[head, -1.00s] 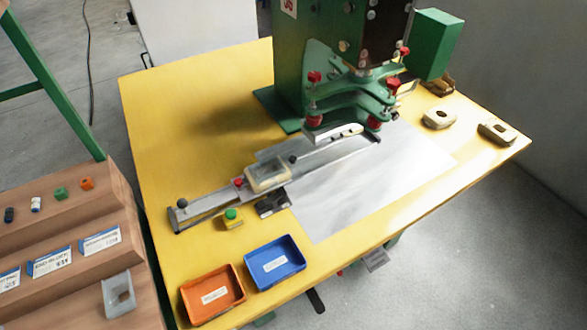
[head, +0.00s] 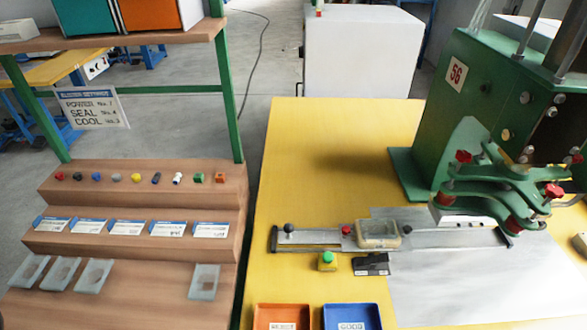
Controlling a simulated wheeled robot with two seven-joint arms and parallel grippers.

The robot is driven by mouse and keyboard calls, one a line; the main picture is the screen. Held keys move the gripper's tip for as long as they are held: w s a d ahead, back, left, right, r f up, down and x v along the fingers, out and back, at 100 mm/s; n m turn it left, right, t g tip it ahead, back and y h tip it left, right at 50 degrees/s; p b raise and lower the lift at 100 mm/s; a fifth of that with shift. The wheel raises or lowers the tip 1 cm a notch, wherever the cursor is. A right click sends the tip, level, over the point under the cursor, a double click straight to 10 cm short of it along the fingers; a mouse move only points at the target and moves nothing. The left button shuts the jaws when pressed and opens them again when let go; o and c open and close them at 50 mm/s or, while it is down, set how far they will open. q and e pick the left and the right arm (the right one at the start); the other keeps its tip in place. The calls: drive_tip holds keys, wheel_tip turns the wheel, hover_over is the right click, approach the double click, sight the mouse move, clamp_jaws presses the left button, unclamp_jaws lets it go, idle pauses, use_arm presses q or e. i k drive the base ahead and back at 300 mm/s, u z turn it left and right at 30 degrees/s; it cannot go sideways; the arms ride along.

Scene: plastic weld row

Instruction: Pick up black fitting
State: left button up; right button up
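Several small coloured fittings stand in a row on the top step of the brown wooden rack at the left. A dark fitting (head: 78,177) is second from the left, beside a red one (head: 59,176). Another dark fitting (head: 156,178) stands between a yellow one (head: 135,178) and a white one (head: 177,179). Both are too small to tell surely which is black and which is dark blue. Neither of my grippers is in view.
Labels line the middle step (head: 140,241); several translucent holders (head: 93,275) lie on the lowest. The yellow table (head: 320,170) carries a green press (head: 470,110), a sliding fixture (head: 379,235), an orange tray (head: 282,308) and a blue tray (head: 351,307). A gap separates rack and table.

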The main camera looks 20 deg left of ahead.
sight(157, 175)
drive_tip(key=u, duration=1.75)
